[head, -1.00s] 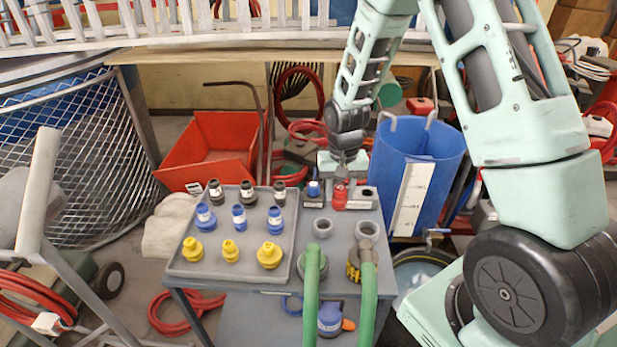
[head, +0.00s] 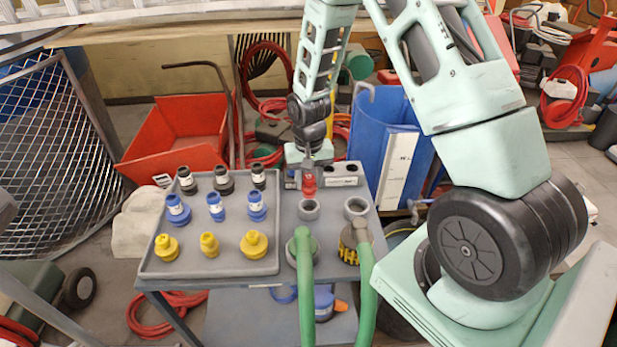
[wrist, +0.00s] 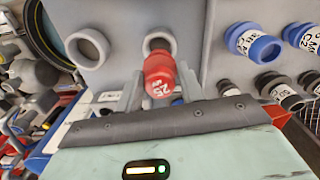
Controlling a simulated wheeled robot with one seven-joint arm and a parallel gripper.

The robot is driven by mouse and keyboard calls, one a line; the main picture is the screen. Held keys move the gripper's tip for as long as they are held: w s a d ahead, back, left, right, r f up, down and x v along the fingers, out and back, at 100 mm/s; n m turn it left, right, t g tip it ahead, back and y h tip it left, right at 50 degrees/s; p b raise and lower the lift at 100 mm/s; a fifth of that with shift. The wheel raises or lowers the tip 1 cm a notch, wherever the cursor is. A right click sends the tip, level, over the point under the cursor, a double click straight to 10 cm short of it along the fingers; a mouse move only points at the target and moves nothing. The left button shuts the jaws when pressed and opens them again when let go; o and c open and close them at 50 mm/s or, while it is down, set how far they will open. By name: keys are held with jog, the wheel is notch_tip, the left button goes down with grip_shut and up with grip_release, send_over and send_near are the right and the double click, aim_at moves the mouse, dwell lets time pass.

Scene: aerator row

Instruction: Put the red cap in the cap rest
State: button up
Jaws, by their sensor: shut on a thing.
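The red cap (head: 308,183) is held by my gripper (head: 308,164), its jaws shut on it. The cap rest (head: 341,174) is a block at the back of the cart, with two open holes showing on its right side. The red cap is in front of its left part, and its height above the cart is hard to judge. A blue cap (head: 291,180) shows partly behind the gripper at the rest's left end. In the wrist view the red cap (wrist: 159,75), with white markings, sits between the fingers (wrist: 160,92) and partly covers a grey ring (wrist: 158,42).
A grey tray (head: 160,262) with black, blue and yellow fittings fills the cart's left. Two grey rings (head: 309,209) and two green hoses (head: 303,285) stand in front of the rest. A blue bin (head: 367,130) is behind right, a red tub (head: 150,150) behind left.

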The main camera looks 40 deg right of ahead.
aim_at(309, 196)
jog(key=shift+f+b, duration=0.65)
jog(key=shift+f, duration=0.4)
jog(key=shift+f+b, duration=1.25)
jog(key=shift+f, duration=1)
jog(key=o, duration=1.1)
jog(key=shift+r, duration=0.1)
jog(key=shift+c, duration=0.2)
notch_tip(309, 196, up, 17)
jog(key=shift+r, duration=0.2)
